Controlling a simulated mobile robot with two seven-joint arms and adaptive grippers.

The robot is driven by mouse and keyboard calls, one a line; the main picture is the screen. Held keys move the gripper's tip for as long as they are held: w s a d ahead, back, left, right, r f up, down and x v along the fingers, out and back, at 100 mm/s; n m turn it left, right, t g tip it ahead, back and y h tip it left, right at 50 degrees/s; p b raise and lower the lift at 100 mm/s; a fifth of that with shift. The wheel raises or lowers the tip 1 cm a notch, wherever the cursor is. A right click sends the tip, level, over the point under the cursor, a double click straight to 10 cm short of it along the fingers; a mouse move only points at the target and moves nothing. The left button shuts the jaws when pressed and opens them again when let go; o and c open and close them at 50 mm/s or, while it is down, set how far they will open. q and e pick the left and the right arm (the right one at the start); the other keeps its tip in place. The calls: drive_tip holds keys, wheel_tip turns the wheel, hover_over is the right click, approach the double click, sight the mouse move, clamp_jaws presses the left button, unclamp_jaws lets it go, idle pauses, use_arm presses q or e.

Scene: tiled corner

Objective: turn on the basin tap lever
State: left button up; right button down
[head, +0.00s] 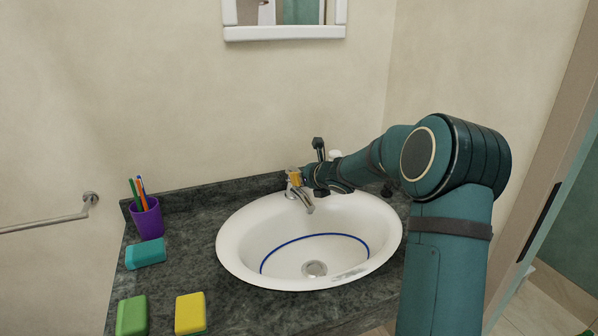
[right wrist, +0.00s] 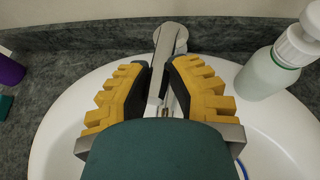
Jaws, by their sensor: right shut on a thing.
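The chrome basin tap (head: 307,201) stands at the back rim of the white basin (head: 228,250), its spout pointing over the bowl. My right gripper (head: 297,178) reaches in from the right at the top of the tap. In the right wrist view the tap lever (right wrist: 160,70) lies between the two yellow-padded fingers of my right gripper (right wrist: 158,80), which is shut on it. The gripper and my own green wrist hide part of the tap and lever. No water stream shows. My left gripper is not in view.
A pale soap dispenser (right wrist: 268,75) stands right of the tap, close to the right finger. A purple cup (head: 148,217) with brushes, a teal sponge (head: 146,253), a green sponge (head: 132,316) and a yellow sponge (head: 190,312) sit on the dark counter's left side. A mirror cabinet (head: 285,32) hangs above.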

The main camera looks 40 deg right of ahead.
drive_tip(key=shift+w+r+p, duration=0.25)
drive_tip(key=shift+r+p, duration=0.35)
drive_tip(key=shift+r, duration=0.1)
drive_tip(key=c, duration=0.9)
unclamp_jaws()
drive_tip(key=shift+o, duration=0.2)
drive_tip(key=shift+f, duration=0.1)
drive_tip(key=v, duration=0.8)
